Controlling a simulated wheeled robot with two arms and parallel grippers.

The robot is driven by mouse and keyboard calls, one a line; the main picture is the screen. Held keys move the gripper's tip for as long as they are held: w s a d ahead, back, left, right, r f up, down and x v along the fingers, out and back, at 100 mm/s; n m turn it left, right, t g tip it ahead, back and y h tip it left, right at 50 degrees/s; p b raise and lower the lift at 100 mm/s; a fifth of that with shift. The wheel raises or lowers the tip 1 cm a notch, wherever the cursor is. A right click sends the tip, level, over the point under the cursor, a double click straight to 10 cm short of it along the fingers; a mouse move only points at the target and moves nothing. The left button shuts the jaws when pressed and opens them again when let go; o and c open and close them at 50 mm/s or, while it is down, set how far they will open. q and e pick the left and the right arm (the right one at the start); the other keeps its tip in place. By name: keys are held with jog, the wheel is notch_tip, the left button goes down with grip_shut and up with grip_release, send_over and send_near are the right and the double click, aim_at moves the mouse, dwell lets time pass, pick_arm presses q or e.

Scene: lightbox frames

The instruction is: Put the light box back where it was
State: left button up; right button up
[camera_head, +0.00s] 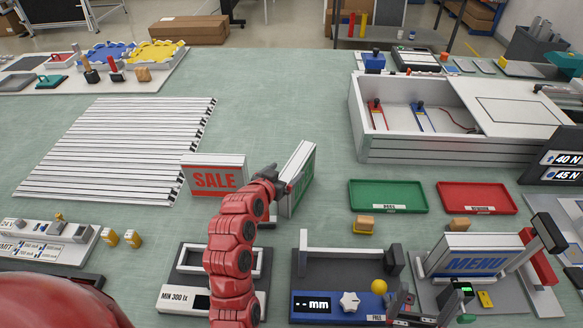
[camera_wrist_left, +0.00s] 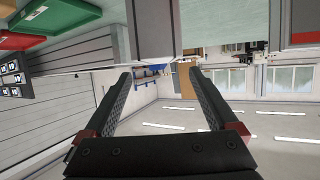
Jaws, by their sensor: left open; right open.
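A white light box with a green face (camera_head: 299,183) stands on edge on the table, turned nearly side-on. My left gripper (camera_head: 277,182) is at its left side, partly hidden by my arm. In the left wrist view the two black fingers (camera_wrist_left: 170,78) are spread with nothing between them. A grey upright slab (camera_wrist_left: 155,28), apparently this box's narrow side, lies beyond the fingertips; contact cannot be told. A red SALE light box (camera_head: 215,177) stands to the left. A blue MENU light box (camera_head: 470,258) sits in a grey fixture at the right.
A slatted white panel (camera_head: 120,145) lies at the left. A green tray (camera_head: 388,183) and red tray (camera_head: 462,187) lie right of the box, below an open white casing (camera_head: 405,148). A MIN 300 lx stand (camera_head: 183,300) and a mm gauge (camera_head: 318,306) are in front. The back middle is clear.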

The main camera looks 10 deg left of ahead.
pick_arm(q)
jog(key=v, duration=0.3)
jog(key=shift+s, duration=0.15)
dwell(0.5)
